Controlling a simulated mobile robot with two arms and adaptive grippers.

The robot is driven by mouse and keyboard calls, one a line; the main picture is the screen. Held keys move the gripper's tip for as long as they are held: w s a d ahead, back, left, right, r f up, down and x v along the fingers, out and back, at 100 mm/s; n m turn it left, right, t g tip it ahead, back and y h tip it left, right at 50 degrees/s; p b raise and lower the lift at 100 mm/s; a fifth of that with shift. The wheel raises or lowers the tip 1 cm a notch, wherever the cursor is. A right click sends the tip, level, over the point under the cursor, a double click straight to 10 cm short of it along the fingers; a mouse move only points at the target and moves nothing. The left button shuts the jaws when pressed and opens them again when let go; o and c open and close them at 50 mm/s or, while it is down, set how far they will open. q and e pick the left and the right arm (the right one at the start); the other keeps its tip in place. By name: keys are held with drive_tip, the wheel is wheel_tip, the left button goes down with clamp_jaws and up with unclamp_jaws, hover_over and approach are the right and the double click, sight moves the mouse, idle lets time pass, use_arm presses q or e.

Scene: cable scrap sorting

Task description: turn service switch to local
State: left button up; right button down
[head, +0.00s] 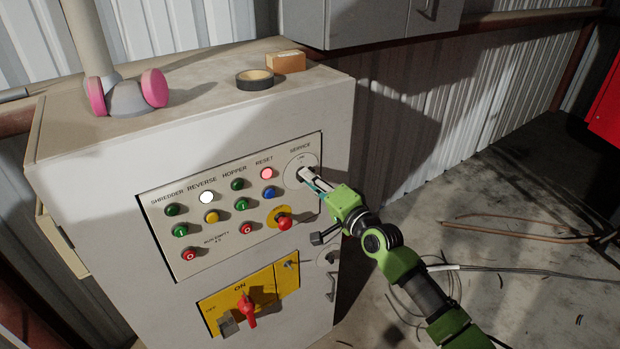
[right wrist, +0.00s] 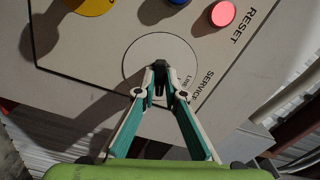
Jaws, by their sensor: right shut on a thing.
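The service switch (right wrist: 159,74) is a small black knob on a round pale plate (right wrist: 140,50) marked SERVICE, at the panel's upper right in the head view. My right gripper (head: 303,174) reaches it from the lower right. In the right wrist view its two fingers (right wrist: 159,92) are shut on the knob. LINE is lettered beside the knob; a LOCAL label is not visible, and the fingers hide part of the plate. My left gripper is not in view.
The panel (head: 225,225) carries several coloured buttons, with RESET (head: 267,173) lit red and a red emergency knob (head: 284,223) near my gripper. Below is a yellow switch plate (head: 262,287). Pink ear defenders (head: 154,88) and tape (head: 254,79) lie on the cabinet. Cables (head: 520,270) lie on the floor.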

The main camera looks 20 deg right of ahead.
drive_tip(key=shift+m, duration=0.8)
drive_tip(key=m, duration=0.2)
drive_tip(key=shift+m+p, duration=0.3)
drive_tip(key=shift+p, duration=0.05)
drive_tip(key=c, duration=2)
unclamp_jaws()
drive_tip(key=p+v, duration=0.1)
drive_tip(key=v, duration=0.6)
